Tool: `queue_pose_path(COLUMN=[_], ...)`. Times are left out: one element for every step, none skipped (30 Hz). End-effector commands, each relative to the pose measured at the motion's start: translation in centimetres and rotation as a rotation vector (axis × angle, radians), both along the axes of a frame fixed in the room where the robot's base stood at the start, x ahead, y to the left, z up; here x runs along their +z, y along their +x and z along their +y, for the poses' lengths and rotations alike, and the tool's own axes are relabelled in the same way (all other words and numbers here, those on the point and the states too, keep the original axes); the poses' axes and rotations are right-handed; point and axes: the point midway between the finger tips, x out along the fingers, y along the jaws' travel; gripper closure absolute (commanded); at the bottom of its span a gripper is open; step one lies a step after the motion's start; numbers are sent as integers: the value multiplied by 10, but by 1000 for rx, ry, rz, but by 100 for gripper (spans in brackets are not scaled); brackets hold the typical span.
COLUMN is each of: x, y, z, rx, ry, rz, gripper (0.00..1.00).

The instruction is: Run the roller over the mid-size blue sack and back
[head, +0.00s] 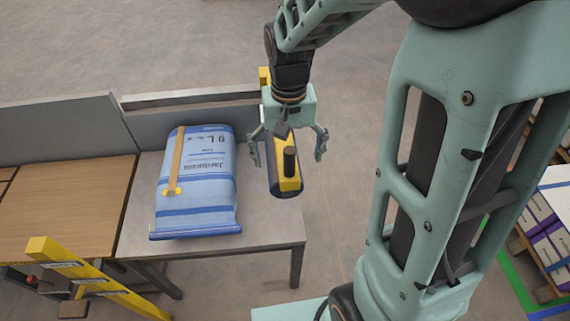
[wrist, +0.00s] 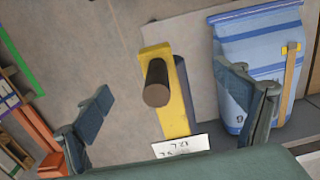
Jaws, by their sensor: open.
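One blue sack (head: 205,185) with printed text and darker bands lies flat on a grey table. It also shows at the upper right of the wrist view (wrist: 258,45). A tan strip (head: 177,160) with a yellow end lies along the sack. Right of the sack, by the table's right edge, is what looks like the roller (head: 293,184), yellow and dark grey with a dark upright handle (wrist: 157,82). My gripper (head: 288,161) is open, its fingers on either side of the handle in the picture. I cannot tell whether they touch it.
A low grey panel (head: 60,133) runs along the back. A wooden-topped surface (head: 75,205) adjoins the table (head: 268,222) at left. A yellow bar (head: 95,277) crosses the lower left. Shelves with purple-and-white boxes (head: 541,235) stand at far right. Floor between is open.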

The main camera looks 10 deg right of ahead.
Motion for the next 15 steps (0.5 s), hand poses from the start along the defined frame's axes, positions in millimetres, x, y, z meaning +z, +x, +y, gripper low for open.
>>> queue_pose_path(x=[4,6,10,13,17,22,26,30,35,39,42,47,51,54,59], y=[0,0,0,0,0,0,0,0,0,0,0,0,0,0,0], z=[0,0,0,0,0,0,0,0,0,0,0,0,0,0,0], rx=[0,0,0,0,0,0,0,0,0,0,0,0,0,0,0], ry=[0,0,0,0,0,0,0,0,0,0,0,0,0,0,0], rz=[0,0,-1,-1,-1,-1,-1,-1,-1,-1,-1,-1,-1,0,0], gripper=[10,10,10,10,10,10,10,10,10,10,10,10,10,10,10])
